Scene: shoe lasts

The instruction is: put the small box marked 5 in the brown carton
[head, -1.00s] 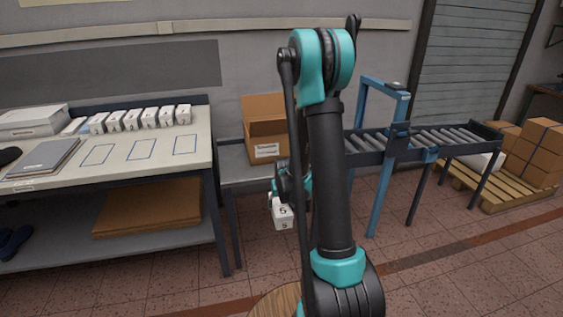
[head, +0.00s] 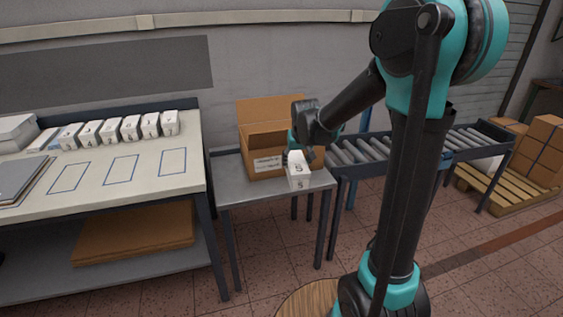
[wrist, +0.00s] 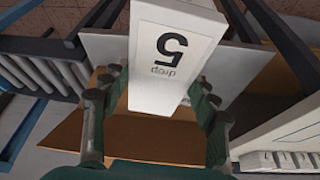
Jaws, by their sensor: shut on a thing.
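The small white box marked 5 (head: 298,171) is held by my gripper (head: 300,153) in front of the brown carton, at its right side. In the wrist view the box (wrist: 172,58) shows a large 5 and smaller lettering, with a finger of my gripper (wrist: 155,115) on each side of it. The brown carton (head: 268,145) stands open on a small grey table, with its back flap up and a white label on its front. In the wrist view the carton (wrist: 140,138) lies beyond the box, which hides part of it.
The small grey table (head: 236,181) is bare in front of the carton. A roller conveyor (head: 365,147) stands to its right. A white worktable (head: 150,150) to the left bears a row of small white numbered boxes (head: 131,127) and blue outlined squares.

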